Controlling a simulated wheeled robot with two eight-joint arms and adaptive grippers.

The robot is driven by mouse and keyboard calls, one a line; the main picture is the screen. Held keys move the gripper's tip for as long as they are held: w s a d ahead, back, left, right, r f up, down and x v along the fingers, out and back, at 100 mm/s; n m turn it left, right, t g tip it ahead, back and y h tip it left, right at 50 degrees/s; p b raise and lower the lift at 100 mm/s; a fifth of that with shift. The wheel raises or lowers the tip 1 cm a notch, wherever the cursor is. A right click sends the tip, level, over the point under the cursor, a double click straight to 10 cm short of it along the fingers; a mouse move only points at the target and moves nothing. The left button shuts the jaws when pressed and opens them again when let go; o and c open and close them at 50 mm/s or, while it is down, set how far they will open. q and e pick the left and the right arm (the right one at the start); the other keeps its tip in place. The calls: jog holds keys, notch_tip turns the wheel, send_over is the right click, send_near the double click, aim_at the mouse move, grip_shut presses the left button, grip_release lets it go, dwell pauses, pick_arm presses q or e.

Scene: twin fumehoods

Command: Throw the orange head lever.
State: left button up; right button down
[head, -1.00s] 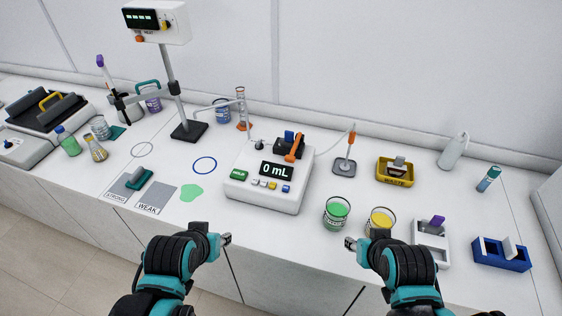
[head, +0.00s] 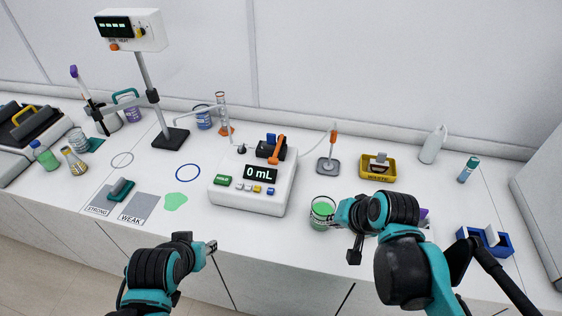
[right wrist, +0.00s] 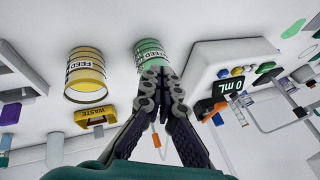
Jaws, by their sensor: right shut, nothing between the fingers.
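The orange head lever (head: 278,146) stands tilted on top of the white pump unit (head: 252,198), whose display reads 0 mL. In the right wrist view the lever (right wrist: 215,112) shows right of my fingers, beside the display.
The green beaker (head: 322,211) stands right of the pump; the yellow beaker (right wrist: 86,75) is hidden by my right arm in the head view. A stand with an orange-tipped rod (head: 331,150) and a yellow waste tray (head: 365,168) stand behind. A blue ring (head: 187,173) lies left.

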jog(key=w+a+r+m+g+y, duration=0.1)
jog(key=w+a+m+y, duration=0.1)
jog(key=w+m+y, duration=0.3)
jog(key=w+a+m, duration=0.2)
jog(key=w+m, duration=0.2)
jog(key=w, duration=0.3)
jog(key=m+g+y+b, duration=0.1)
jog(key=m+y, duration=0.6)
send_near(278, 148)
jog(key=s+d+f, duration=0.1)
jog(key=s+f, duration=0.1)
jog(key=s, duration=0.1)
jog(key=b+x, duration=0.3)
jog(key=x, duration=0.6)
jog(key=shift+s+a+f, duration=0.15)
